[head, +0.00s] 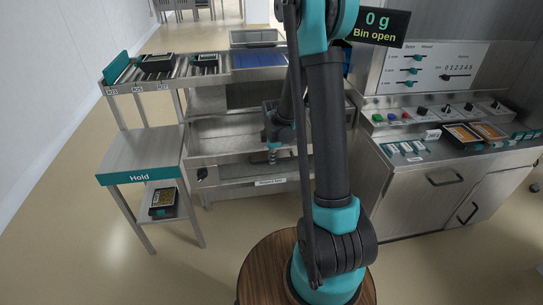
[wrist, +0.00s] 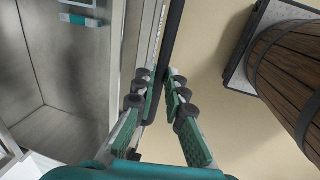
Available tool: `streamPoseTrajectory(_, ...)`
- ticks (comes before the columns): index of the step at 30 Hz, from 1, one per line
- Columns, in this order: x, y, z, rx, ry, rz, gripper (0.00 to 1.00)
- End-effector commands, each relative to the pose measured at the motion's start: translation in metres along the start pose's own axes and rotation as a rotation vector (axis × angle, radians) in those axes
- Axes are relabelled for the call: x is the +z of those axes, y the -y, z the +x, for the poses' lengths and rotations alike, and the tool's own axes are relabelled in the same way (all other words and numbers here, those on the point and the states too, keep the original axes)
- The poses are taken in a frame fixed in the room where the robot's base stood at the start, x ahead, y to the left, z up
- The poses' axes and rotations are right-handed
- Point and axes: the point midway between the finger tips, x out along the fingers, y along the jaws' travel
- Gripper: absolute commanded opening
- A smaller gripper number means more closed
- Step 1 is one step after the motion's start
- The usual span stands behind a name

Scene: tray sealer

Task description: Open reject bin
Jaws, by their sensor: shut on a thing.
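The reject bin (head: 225,173) is a grey metal drawer low in the steel frame, with a small pale label on its front. It stands pulled out, and its hollow inside (wrist: 55,110) shows at the left in the wrist view. A sign (head: 380,25) reads "0 g" and "Bin open". My gripper (wrist: 163,78) is shut on the dark bar handle (wrist: 172,28), with the teal-padded fingers on both sides of it. In the head view my gripper (head: 272,158) is small and partly hidden, and the handle is hard to make out there.
A Hold table (head: 140,155) stands at the left, with a food tray (head: 163,200) on its lower shelf. A control cabinet (head: 445,195) stands at the right. A wooden barrel (wrist: 290,75) shows at the right in the wrist view. Bare floor lies in front of the bin.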

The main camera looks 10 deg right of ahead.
Motion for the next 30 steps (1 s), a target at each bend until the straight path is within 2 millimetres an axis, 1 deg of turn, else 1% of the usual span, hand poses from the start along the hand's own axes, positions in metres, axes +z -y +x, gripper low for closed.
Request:
streamPoseTrajectory(6, -0.0001, 0.0044, -0.0011, 0.001, 0.000, 0.000, 0.00)
streamPoseTrajectory(15, -0.0001, 0.0044, -0.0011, 0.001, 0.000, 0.000, 0.00)
streamPoseTrajectory(16, -0.0001, 0.0044, -0.0011, 0.001, 0.000, 0.000, 0.15)
streamPoseTrajectory(20, -0.0001, 0.0044, -0.0011, 0.001, 0.000, 0.000, 0.31)
streamPoseTrajectory(21, -0.0001, 0.0044, -0.0010, 0.001, 0.000, 0.000, 0.33)
streamPoseTrajectory(30, 0.0000, 0.0044, -0.0023, 0.000, 0.000, 0.000, 0.33)
